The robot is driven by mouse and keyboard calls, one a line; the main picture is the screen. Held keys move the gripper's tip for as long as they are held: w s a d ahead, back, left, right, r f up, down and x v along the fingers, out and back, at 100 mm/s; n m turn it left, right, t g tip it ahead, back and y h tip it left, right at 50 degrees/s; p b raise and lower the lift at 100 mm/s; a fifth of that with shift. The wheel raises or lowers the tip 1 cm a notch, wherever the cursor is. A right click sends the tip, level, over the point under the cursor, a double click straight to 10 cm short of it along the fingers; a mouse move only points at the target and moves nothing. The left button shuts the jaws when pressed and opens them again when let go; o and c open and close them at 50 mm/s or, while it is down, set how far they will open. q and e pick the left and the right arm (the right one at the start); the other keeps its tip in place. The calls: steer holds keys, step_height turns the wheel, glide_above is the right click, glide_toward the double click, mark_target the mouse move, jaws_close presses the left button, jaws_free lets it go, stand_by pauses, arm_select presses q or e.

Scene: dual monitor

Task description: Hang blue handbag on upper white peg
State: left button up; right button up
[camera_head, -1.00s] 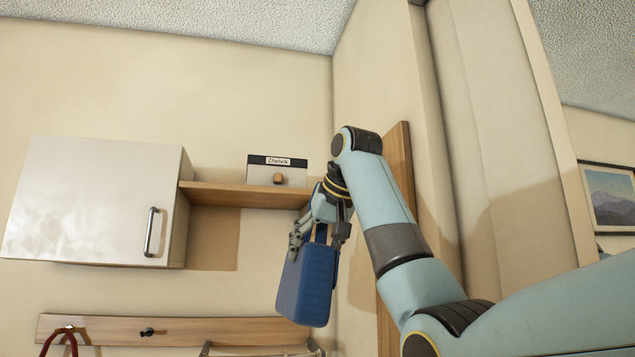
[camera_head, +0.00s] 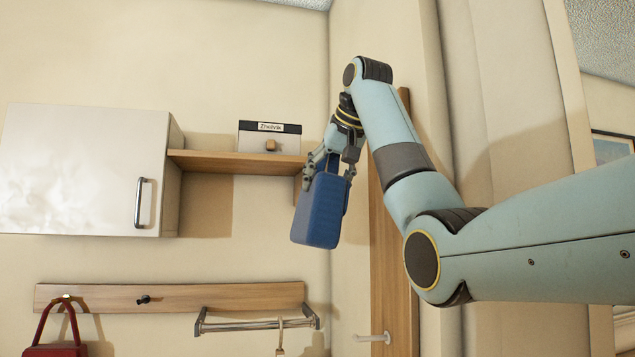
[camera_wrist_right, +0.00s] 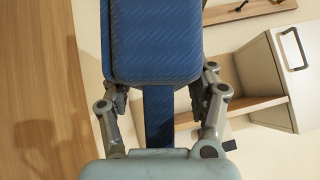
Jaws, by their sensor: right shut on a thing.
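The blue handbag (camera_head: 317,212) hangs in the air below my right gripper (camera_head: 330,178), to the right of the shelf end in the head view. The gripper is shut on the bag's blue strap. In the right wrist view the strap (camera_wrist_right: 158,118) runs between the two fingers (camera_wrist_right: 160,110) to the bag body (camera_wrist_right: 155,40). A pale peg-like piece (camera_head: 372,337) sticks out leftward from a tall wooden board (camera_head: 388,270), low in the head view. I cannot tell whether it is the upper white peg. My left gripper is not in view.
A white cabinet (camera_head: 80,170) and a wooden shelf (camera_head: 235,163) with a labelled box (camera_head: 268,138) are on the left. Below are a hook board (camera_head: 215,297), a dark knob (camera_head: 143,299), a red bag (camera_head: 58,350) and a metal rail (camera_head: 255,325).

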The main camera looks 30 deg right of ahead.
steer(key=shift+s+d+f+b, duration=0.15)
steer(key=shift+d+b, duration=0.1)
steer(key=shift+d, duration=0.35)
steer(key=shift+s+d+b, duration=0.15)
steer(key=shift+d+b, duration=0.05)
steer(key=shift+d, duration=0.35)
steer(key=shift+s+d, duration=0.1)
steer(key=shift+d, duration=0.2)
steer(key=shift+s+d+b, duration=0.15)
steer(key=shift+d+b, duration=0.2)
steer(key=d, duration=0.2)
steer(key=s+d+f+b, duration=0.1)
steer(key=shift+d+f, duration=0.1)
steer(key=shift+d, duration=0.1)
